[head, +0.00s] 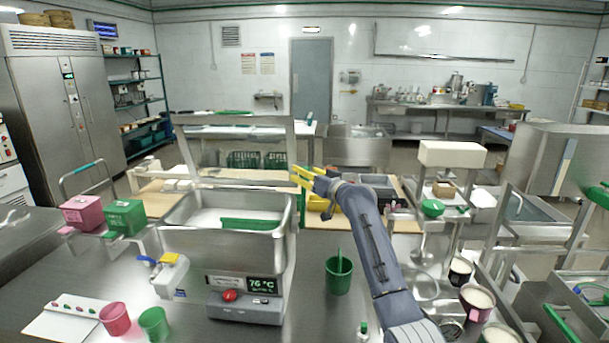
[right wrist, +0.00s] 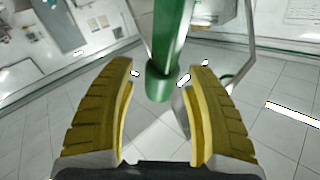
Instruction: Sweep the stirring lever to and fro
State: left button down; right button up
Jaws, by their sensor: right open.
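My right gripper (head: 305,178) has yellow fingers and is at the right rear of the steel vat (head: 282,228), above its rim level. In the right wrist view my right gripper (right wrist: 165,80) is open, with a finger on each side of a green rod (right wrist: 172,40) that ends in a thicker green collar (right wrist: 159,86). Gaps show on both sides of the collar, so the fingers do not touch it. I cannot tell for certain whether this is the stirring lever. A green bar (head: 252,224) lies across the vat's inside. My left gripper is not in view.
A control box with a red button (head: 230,296) is at the vat's front. A green bucket (head: 339,276) stands right of it. Pink (head: 115,320) and green cups (head: 154,324) stand front left. A white-topped machine (head: 451,154) stands right. The front middle counter has some free room.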

jog(key=shift+w+a, duration=0.2)
dwell(0.3)
grip_shut()
